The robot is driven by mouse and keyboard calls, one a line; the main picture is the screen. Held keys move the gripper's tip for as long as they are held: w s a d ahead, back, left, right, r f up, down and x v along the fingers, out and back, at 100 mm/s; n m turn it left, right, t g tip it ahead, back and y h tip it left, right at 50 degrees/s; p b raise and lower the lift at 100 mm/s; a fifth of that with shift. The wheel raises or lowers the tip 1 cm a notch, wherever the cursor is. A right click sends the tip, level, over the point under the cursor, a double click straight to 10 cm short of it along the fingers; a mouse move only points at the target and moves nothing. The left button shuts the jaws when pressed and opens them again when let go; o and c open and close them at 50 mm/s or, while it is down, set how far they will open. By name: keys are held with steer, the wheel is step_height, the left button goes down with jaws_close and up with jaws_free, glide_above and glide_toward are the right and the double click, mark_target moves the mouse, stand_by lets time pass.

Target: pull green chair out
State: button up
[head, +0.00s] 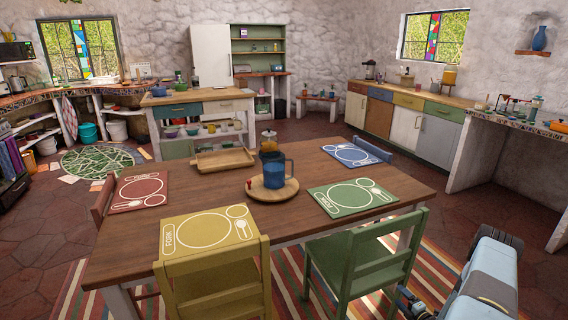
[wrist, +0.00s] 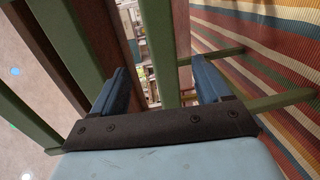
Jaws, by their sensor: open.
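The green chair (head: 355,262) stands at the near right side of the dining table (head: 290,220), its backrest toward me. My gripper (head: 408,298) is low at the right of this chair in the head view, partly cut off by the lower edge. In the wrist view my gripper (wrist: 163,84) is open, with a blue finger on each side. A green bar of the chair (wrist: 160,50) runs between the fingers, with gaps on both sides. I cannot tell how deep the bar sits between them. More green bars cross the left and right of the wrist view.
A yellow chair (head: 215,285) stands left of the green chair. A striped rug (head: 440,265) lies underneath. Placemats and a round board (head: 272,191) with a blue pitcher are on the table. Red tiled floor (head: 470,215) is open to the right, before the counter.

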steer(key=w+d+r+m+g+h, duration=0.2)
steer(key=w+d+r+g+h, duration=0.15)
steer(key=d+r, duration=0.65)
steer(key=w+d+r+m+g+h, duration=0.25)
steer(key=w+d+r, duration=0.35)
steer(key=r, duration=0.6)
steer(key=a+r+m+g+h, duration=0.1)
steer(key=a+r+m, duration=0.3)
steer(key=r, duration=1)
steer(key=a+r+m+h, duration=0.2)
steer(key=a+r, duration=0.4)
steer(key=r, duration=0.8)
steer(key=s+a+r+m+g+y, duration=0.1)
steer(key=s+a+r+m, duration=0.2)
steer(key=s+a+r, duration=0.6)
steer(key=s+a+r+m+g, duration=0.1)
steer(key=s+a+r+m, duration=0.2)
steer(key=s+a+r, duration=0.65)
steer(key=s+a+r+m+y, duration=0.1)
steer(key=s+a+r+m, duration=0.1)
steer(key=s+a, duration=0.6)
steer(key=s+a+r+m+g+y, duration=0.1)
steer(key=s+a+r+m+y, duration=0.1)
steer(key=s+a, duration=0.7)
steer(key=s+m, duration=0.1)
steer(key=s, duration=0.6)
steer(key=shift+r, duration=0.4)
steer(key=shift+o, duration=0.4)
steer(key=shift+s+f, duration=0.1)
steer(key=shift+s, duration=0.05)
